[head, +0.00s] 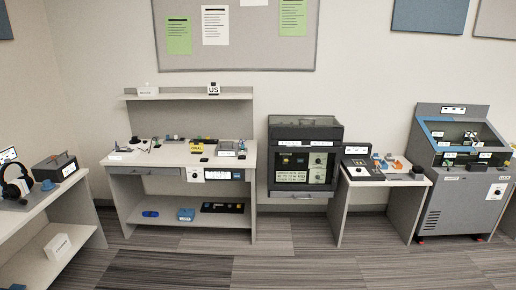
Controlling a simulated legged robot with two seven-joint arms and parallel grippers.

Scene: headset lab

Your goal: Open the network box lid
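No label that I can read names a network box. A dark cabinet (305,133) with a dark framed top section stands against the back wall at the middle; its front holds panels with small switches and labels. Its top looks closed, but I cannot tell for sure. A smaller dark box (54,167) with a handle on top sits on the left table and looks shut. I cannot tell which of these is the network box. Neither of my grippers is in view.
A grey workbench (115,158) with a shelf stands left of the cabinet. A small table (424,181) and a grey console (440,205) stand to its right. Headphones (15,185) are on the left table (80,176). The carpeted floor (260,270) in front is clear.

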